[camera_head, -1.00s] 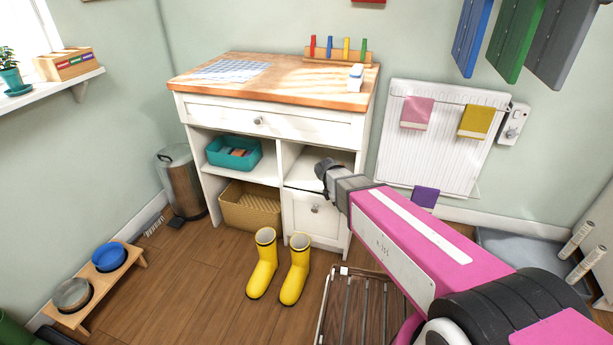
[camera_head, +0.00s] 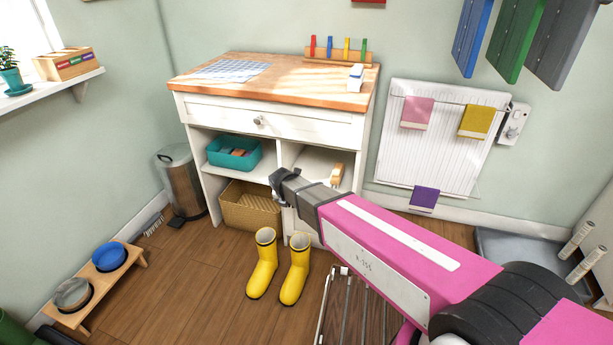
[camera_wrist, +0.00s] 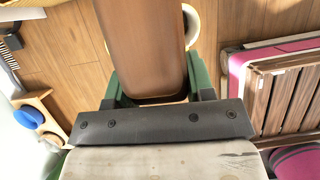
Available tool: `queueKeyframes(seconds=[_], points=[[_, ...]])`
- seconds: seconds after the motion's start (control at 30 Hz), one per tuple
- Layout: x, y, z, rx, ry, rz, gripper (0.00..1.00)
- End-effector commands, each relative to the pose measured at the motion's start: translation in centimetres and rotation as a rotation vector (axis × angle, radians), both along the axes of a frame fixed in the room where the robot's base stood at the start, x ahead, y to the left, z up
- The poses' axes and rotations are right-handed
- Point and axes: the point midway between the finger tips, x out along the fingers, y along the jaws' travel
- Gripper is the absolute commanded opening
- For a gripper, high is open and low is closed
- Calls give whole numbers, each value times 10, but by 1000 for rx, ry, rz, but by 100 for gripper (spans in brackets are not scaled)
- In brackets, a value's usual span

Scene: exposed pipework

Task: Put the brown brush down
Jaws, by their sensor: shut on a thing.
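The brown brush (camera_wrist: 145,42) shows large in the wrist view as a smooth brown body between the green fingers of my gripper (camera_wrist: 152,85). My gripper is shut on it. In the head view my gripper (camera_head: 284,182) is in front of the white cabinet (camera_head: 355,135), near its middle divider and above the yellow boots. The held brush cannot be made out there, and its bristles are not clear in either view.
A tan brush (camera_head: 337,174) lies in the cabinet's right open compartment. A teal bin (camera_head: 234,152) and a wicker basket (camera_head: 250,207) fill the left compartments. Yellow boots (camera_head: 264,265) and a slatted rack (camera_head: 345,305) stand on the floor. The wooden top has clear room (camera_head: 290,83).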

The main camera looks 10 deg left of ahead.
Motion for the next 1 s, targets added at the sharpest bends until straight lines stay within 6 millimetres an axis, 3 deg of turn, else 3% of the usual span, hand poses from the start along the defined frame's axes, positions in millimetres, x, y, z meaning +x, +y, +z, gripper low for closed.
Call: queueKeyframes(seconds=[0.17,0.6,0.73,1.0], points=[[19,0,-1,0,-1,-2,30],[118,-7,-1,1,0,-4,30],[135,-10,0,0,0,-3,30],[151,-11,0,0,0,-3,30]])
